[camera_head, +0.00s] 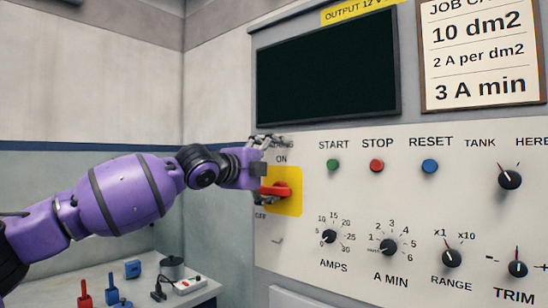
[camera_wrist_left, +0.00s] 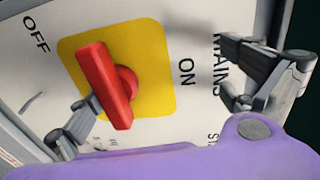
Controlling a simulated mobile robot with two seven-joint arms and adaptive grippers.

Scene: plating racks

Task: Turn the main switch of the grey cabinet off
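The main switch is a red handle (camera_head: 276,190) on a yellow plate (camera_head: 294,204) at the left edge of the cabinet's pale panel. ON is printed above it and OFF below left. The handle lies roughly level, across the ON-OFF direction. In the left wrist view the red handle (camera_wrist_left: 105,85) stands between my spread fingers. My left gripper (camera_head: 266,170) is open at the switch, one finger above and one below. The lower finger's tip is very close to the handle; I cannot tell if it touches. My right gripper is out of view.
The panel has START (camera_head: 333,165), STOP (camera_head: 377,166) and RESET (camera_head: 430,166) buttons, with several black knobs below. A dark screen (camera_head: 327,75) is above. A low bench (camera_head: 200,293) with a pot and small tools stands at lower left.

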